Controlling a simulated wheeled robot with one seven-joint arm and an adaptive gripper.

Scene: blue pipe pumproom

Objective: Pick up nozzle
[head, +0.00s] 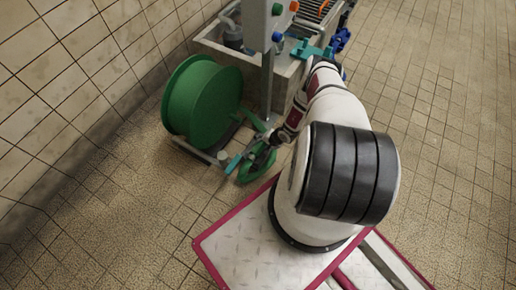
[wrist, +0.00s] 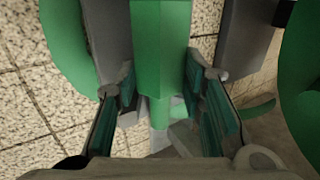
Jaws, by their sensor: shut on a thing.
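In the wrist view a green, straight-sided piece, which I take for the nozzle (wrist: 160,45), runs down between the two teal-padded fingers of my gripper (wrist: 161,82). The gripper is shut on it, with one finger on each side. Its lower end is partly hidden among grey parts. In the head view my arm reaches forward and left, and my gripper (head: 262,148) is low beside the green hose reel (head: 202,98). The grip itself is too small and covered to make out there.
The tiled wall (head: 70,75) is at the left. The tiled floor (head: 445,110) on the right is clear.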

